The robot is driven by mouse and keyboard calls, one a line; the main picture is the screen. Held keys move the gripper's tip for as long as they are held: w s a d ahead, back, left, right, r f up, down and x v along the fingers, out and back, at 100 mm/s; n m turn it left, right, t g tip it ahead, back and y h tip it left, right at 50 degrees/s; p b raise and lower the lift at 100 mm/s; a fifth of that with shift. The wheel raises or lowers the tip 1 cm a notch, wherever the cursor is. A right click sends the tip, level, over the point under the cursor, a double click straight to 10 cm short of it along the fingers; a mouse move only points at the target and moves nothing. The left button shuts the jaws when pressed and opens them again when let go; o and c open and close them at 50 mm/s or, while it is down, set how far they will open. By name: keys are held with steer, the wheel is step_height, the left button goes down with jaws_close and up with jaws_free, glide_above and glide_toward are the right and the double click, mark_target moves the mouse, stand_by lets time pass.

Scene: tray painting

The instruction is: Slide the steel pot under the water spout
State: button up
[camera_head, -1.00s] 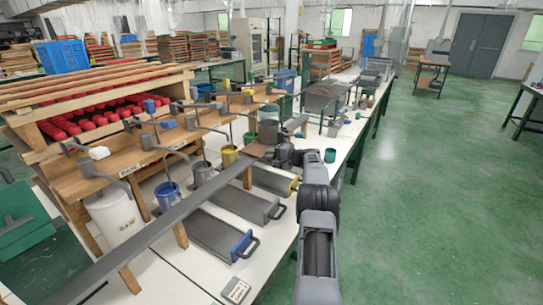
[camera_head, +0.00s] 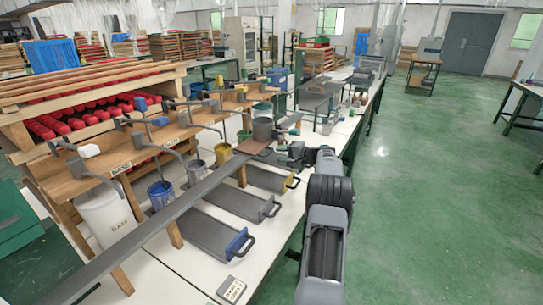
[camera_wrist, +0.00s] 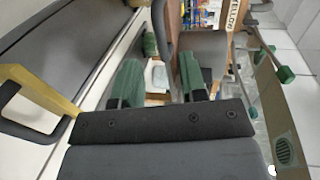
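The steel pot (camera_head: 263,130), a plain grey cylinder, stands upright at the far end of the row of spouts, by a brown board (camera_head: 254,147). My gripper (camera_head: 291,155) is just right of it and on the near side. In the wrist view my gripper's two green fingers (camera_wrist: 160,82) are apart, with nothing clearly held between them. A grey curved surface (camera_wrist: 207,45) behind the right finger looks like the pot; I cannot tell whether they touch. Several spouts with coloured handles line the wooden shelf; I cannot tell which gives water.
A long grey rail (camera_head: 165,225) on wooden posts runs along the row. Beyond it stand a yellow pot (camera_head: 223,154), a blue pot (camera_head: 160,193) and a white bucket (camera_head: 108,218). Grey trays with handles (camera_head: 215,240) lie on the near side of the white table.

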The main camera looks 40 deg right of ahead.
steer(key=shift+v, duration=2.85)
